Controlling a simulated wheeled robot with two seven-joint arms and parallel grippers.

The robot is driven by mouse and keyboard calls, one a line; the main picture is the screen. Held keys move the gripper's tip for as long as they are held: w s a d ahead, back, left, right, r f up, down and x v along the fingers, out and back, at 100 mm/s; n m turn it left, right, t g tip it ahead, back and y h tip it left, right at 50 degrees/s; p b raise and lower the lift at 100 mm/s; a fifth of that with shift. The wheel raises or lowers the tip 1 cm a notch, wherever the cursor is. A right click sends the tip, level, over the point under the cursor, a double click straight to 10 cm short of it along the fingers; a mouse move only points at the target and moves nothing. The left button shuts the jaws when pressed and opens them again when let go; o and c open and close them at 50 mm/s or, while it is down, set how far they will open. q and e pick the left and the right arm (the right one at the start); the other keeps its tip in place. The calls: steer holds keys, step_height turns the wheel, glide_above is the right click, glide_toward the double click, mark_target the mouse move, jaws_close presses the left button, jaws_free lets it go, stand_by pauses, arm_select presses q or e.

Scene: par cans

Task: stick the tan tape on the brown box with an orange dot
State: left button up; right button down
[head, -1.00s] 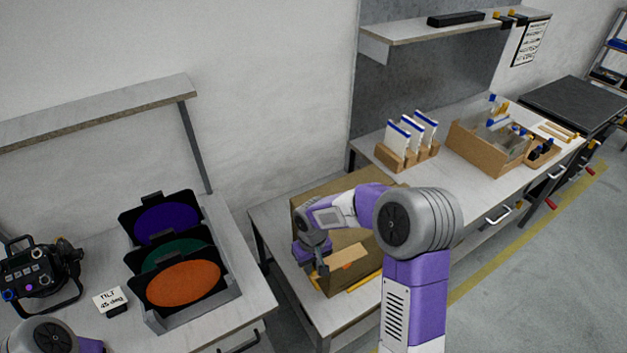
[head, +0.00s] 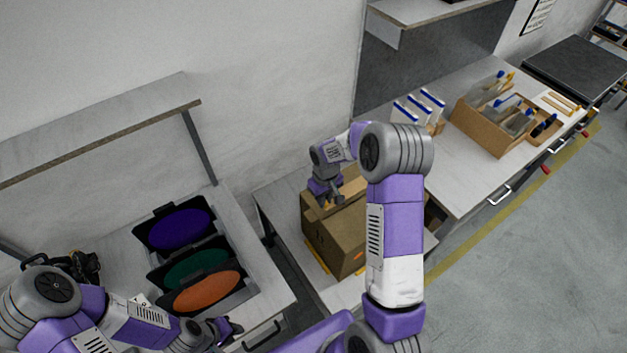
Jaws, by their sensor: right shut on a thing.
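The brown box (head: 333,243) stands on the low bench in the middle of the head view. An orange dot (head: 358,256) shows low on its side facing right. My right gripper (head: 335,203) is at the box's top, pointing down, and is shut on what looks like the tan tape (head: 318,212), a lighter strip along the top. The fingers hide part of it, and I cannot tell whether it touches the box all along. My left gripper (head: 232,328) is low, in front of the filter rack; its jaw gap is not clear.
A rack with purple, green and orange filters (head: 205,292) stands on the left table. A cardboard bin (head: 487,128) and white cards (head: 420,106) stand on the right bench. Yellow strips (head: 318,262) edge the box's base. My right arm covers the box's right side.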

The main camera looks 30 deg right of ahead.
steer(key=shift+w, duration=0.1)
steer(key=shift+s+f, duration=0.15)
steer(key=shift+s, duration=0.15)
steer(key=shift+s+f+b, duration=0.1)
steer(key=shift+f+b, duration=0.15)
steer(key=shift+b, duration=0.15)
steer(key=b, duration=0.4)
glide_above(324, 220)
step_height(324, 220, down, 6)
steer(key=shift+r, duration=0.15)
steer(key=shift+f+b, duration=0.4)
steer(key=shift+f, duration=0.3)
steer(key=shift+f+b, duration=0.4)
steer(key=shift+f, duration=0.05)
steer(key=shift+f, duration=0.2)
stand_by(1.0)
steer(key=c, duration=1)
jaws_free()
